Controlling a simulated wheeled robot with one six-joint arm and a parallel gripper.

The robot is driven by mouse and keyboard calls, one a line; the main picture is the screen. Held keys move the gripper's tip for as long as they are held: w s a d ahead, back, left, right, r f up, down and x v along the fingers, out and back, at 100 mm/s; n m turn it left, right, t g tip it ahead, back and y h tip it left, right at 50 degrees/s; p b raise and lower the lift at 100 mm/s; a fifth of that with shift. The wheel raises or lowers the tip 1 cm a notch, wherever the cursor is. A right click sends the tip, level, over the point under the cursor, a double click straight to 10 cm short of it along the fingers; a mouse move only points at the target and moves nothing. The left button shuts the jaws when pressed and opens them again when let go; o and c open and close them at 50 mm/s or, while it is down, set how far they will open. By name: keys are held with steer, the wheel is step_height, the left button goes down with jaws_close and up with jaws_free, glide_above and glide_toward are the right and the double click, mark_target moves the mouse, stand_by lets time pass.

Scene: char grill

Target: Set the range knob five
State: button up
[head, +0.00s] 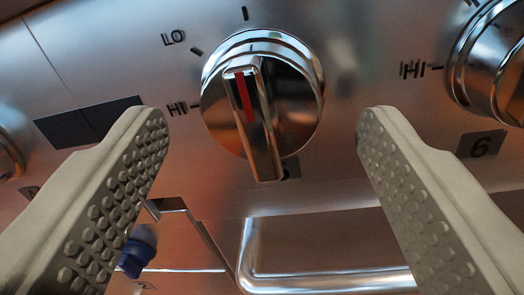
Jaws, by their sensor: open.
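The range knob (262,100) sits in the upper middle of the head view, a round chrome dial with a raised grip bar and a red stripe. The stripe points up and slightly left, between the top tick and the LO mark. A number label below it is mostly hidden by the bar; I take it for knob five, beside the label 6. My gripper (264,118) is open, one textured finger on each side of the knob. Neither finger appears to touch it, and nothing is between them but the knob in view.
A second knob (492,72) stands at the right edge above a label 6 (481,144). Part of another knob (8,155) shows at the left edge. A dark rectangular plate (90,120) is on the panel at left. A metal handle bar (330,282) runs below the knob.

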steer(key=r+v, duration=0.1)
steer(key=v, duration=1.5)
steer(key=shift+f, duration=0.5)
steer(key=shift+r, duration=0.1)
steer(key=s+d+r+n+y, duration=0.1)
steer(key=s+r+y, duration=0.1)
steer(key=s+r, duration=0.6)
steer(key=s+r+n+y, duration=0.2)
steer(key=s+r, duration=0.2)
steer(key=r, duration=0.8)
steer(key=s+d+r+n, duration=0.1)
steer(key=s+r, duration=0.4)
steer(key=s, duration=0.6)
steer(key=s+d+r+n, duration=0.1)
steer(key=s+r, duration=0.4)
steer(key=s, duration=0.7)
steer(key=shift+d+r+g+y, duration=0.2)
steer(key=shift+d+g+y, duration=0.15)
steer(key=shift+d, duration=0.35)
